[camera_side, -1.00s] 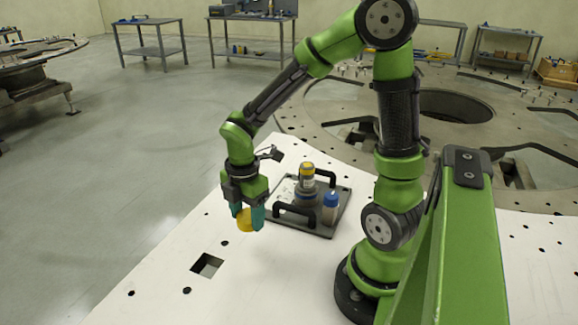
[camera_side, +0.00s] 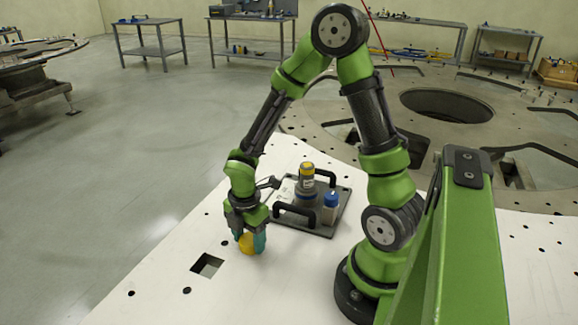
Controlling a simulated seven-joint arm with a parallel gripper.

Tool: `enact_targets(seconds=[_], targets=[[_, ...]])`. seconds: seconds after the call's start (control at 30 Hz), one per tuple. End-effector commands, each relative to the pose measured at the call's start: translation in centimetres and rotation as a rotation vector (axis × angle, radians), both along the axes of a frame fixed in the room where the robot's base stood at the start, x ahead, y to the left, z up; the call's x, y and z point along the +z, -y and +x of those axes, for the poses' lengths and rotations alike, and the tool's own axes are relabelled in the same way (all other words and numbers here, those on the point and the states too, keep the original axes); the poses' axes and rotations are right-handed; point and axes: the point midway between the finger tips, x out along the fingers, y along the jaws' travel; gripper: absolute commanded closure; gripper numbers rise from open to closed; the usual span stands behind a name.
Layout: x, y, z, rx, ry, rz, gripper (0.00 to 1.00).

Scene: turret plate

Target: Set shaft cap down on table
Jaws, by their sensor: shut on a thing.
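The shaft cap (camera_side: 247,244) is a small round yellow-orange piece, partly covered by the teal fingers. My gripper (camera_side: 251,244) is shut on it and points down, low over the white table (camera_side: 170,262). The cap is at or very near the table surface; I cannot tell whether it touches.
A dark tray (camera_side: 318,229) with two black handles lies right of my gripper. A square hole (camera_side: 207,265) opens in the table, left of the cap. The table between the cap and the front edge is mostly clear.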

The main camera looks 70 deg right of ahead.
Motion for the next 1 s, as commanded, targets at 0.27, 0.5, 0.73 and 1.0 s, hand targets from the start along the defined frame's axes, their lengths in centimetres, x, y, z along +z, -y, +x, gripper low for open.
enact_targets(seconds=[0.27,0.5,0.73,1.0], targets=[[-0.2,0.0,0.0,-0.001,-0.001,0.0,0.17],[-0.2,0.0,0.0,-0.001,0.0,0.0,0.17],[2.1,0.1,0.2,-0.003,0.006,-0.003,0.17],[8.0,0.1,0.1,-0.003,0.008,-0.003,0.17]])
